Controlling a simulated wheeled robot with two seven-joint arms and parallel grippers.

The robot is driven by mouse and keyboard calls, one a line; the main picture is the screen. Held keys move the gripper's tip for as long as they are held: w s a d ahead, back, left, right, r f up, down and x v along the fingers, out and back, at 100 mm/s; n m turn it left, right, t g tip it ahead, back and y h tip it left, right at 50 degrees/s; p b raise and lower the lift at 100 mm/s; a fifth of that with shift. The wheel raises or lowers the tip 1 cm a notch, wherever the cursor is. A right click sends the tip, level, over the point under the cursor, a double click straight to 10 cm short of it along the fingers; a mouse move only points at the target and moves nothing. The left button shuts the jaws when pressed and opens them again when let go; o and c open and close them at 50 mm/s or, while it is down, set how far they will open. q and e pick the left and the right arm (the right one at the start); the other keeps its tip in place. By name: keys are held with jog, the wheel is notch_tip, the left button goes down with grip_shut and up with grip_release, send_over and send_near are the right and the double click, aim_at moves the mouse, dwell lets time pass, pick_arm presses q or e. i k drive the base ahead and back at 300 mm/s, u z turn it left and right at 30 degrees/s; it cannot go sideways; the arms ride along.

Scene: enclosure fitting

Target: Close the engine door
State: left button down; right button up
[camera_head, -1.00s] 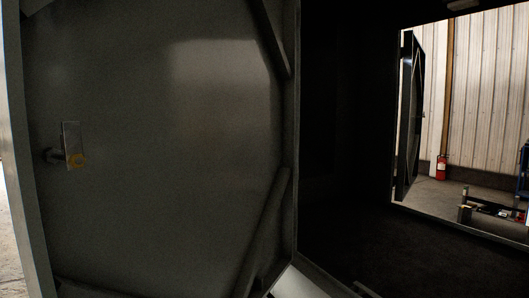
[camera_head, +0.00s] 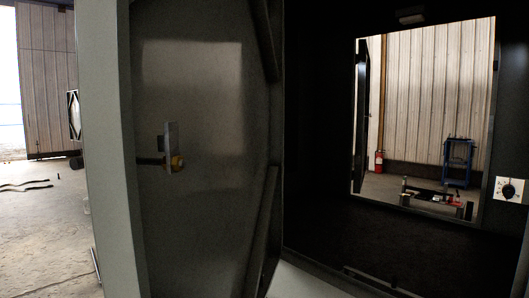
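The engine door (camera_head: 205,110) is a large dark metal panel, standing open on the left of the enclosure. Its pale outer edge (camera_head: 110,150) faces me, and diagonal braces run along its inner face near the hinge side. A latch (camera_head: 172,150) with a small plate and a yellowish round part sits on the inner face. The dark enclosure interior (camera_head: 320,150) is open to the right of the door. Neither of my grippers is in view.
Through a rear opening (camera_head: 425,120) I see a corrugated wall, a red fire extinguisher (camera_head: 378,161) and a blue cart (camera_head: 457,160). A white dial panel (camera_head: 510,190) is at the right. Open concrete floor (camera_head: 45,230) lies left of the door.

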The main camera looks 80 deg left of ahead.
aim_at(212, 227)
jog(key=k, duration=2)
jog(key=u, duration=1.6)
jog(key=i, duration=1)
jog(key=z, duration=0.8)
jog(key=k, duration=0.3)
jog(key=u, duration=0.35)
